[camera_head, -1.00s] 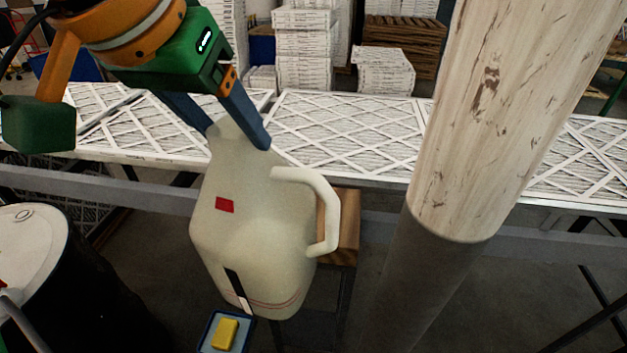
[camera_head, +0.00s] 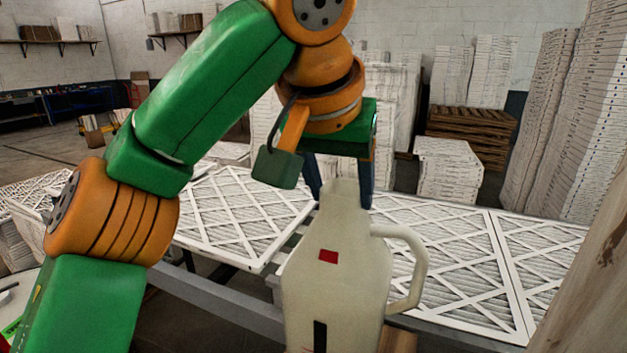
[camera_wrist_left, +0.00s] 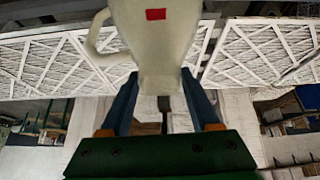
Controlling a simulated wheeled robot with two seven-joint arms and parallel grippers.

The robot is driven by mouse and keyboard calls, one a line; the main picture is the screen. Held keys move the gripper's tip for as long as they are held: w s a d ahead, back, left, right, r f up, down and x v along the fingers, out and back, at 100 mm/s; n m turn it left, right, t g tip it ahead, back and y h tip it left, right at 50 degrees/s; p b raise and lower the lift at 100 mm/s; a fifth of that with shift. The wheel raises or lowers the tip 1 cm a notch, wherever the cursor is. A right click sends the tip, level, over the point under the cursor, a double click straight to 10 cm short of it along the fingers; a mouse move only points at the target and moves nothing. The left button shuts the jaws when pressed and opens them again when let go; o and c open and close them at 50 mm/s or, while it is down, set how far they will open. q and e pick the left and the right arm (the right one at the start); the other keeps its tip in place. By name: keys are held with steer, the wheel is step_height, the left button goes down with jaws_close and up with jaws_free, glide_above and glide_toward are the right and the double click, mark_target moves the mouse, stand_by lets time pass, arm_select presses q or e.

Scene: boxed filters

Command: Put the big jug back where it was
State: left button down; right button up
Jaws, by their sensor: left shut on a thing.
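The big jug (camera_head: 345,265) is cream-coloured with a side handle and a small red patch. It hangs upright from my left gripper (camera_head: 340,190), whose two blue fingers are shut on its neck. Its base is cut off by the lower edge of the head view. In the left wrist view the jug (camera_wrist_left: 160,45) sits between the fingers of the left gripper (camera_wrist_left: 160,85), with its handle to the left. My right gripper is not in view.
A line of white lattice-faced filters (camera_head: 240,215) lies behind the jug. Stacked filters (camera_head: 450,170) and wooden pallets (camera_head: 470,135) stand further back. A pale wooden post (camera_head: 590,290) is at the right edge. A wooden block (camera_head: 398,340) shows beside the jug, low down.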

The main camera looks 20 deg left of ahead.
arm_select(q)
steer(key=w+f, duration=0.1)
steer(key=w+d+f, duration=0.1)
steer(key=w+f, duration=0.2)
steer(key=shift+w+d+f, duration=0.25)
steer(key=shift+w+d, duration=0.05)
steer(key=shift+d, duration=0.05)
steer(key=shift+d+f+p, duration=0.15)
steer(key=shift+f+p, duration=0.3)
steer(key=shift+p, duration=0.05)
steer(key=f, duration=0.2)
steer(key=w+f, duration=0.1)
steer(key=shift+d+f, duration=0.1)
steer(key=shift+f, duration=0.3)
steer(key=shift+c, duration=0.6)
jaws_free()
steer(key=shift+s, duration=0.45)
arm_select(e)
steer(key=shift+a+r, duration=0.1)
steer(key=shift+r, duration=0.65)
arm_select(q)
steer(key=shift+r, duration=0.1)
